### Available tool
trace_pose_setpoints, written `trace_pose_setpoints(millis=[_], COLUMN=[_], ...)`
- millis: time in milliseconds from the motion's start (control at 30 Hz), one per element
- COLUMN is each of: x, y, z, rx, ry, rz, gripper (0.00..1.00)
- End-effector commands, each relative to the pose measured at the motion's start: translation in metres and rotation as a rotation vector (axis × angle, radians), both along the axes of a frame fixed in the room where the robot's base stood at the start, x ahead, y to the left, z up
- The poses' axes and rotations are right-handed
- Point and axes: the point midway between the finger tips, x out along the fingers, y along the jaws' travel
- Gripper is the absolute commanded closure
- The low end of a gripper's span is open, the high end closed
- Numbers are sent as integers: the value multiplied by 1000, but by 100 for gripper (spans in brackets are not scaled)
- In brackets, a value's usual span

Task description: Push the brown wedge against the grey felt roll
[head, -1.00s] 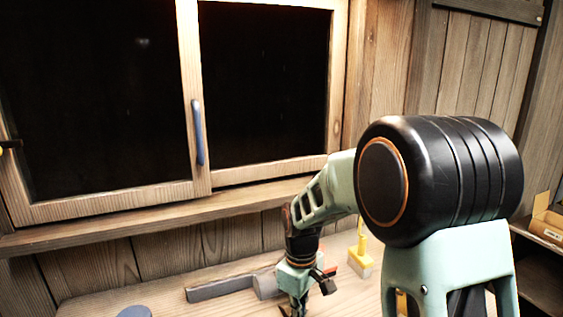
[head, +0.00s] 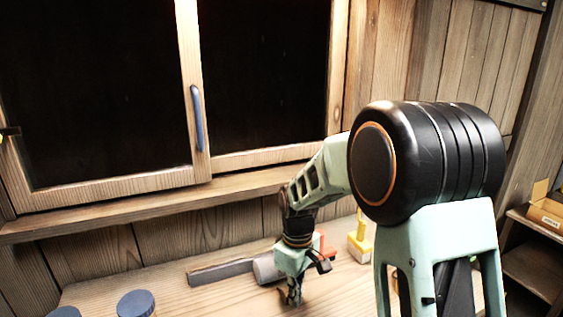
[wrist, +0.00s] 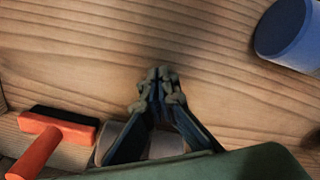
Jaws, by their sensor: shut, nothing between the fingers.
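The grey felt roll (head: 266,270) lies on the bench, partly hidden behind my gripper in the head view. In the wrist view a pale grey rounded shape that looks like the roll (wrist: 112,142) shows below the fingers, partly covered by them. My gripper (head: 291,297) points down at the bench, in front of the roll. In the wrist view my gripper (wrist: 158,76) has its fingertips together over bare wood, with nothing between them. I cannot clearly pick out the brown wedge in either view; it may be hidden by my gripper.
A long grey bar (head: 220,272) lies left of the roll. A red-handled tool (wrist: 42,148) with a black edge and a yellow brush (head: 358,245) are on the right in the head view. A blue-lidded jar (head: 136,304) stands front left. Bare wood lies between the jar and my gripper.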

Motion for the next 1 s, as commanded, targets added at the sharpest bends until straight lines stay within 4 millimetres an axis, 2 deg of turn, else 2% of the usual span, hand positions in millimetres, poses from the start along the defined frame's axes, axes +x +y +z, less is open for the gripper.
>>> trace_pose_setpoints(millis=[667, 1000], x=[19, 7], y=[8, 3], z=[0, 3], rx=[0, 0], ry=[0, 0], rz=[1, 0], gripper=[100, 100])
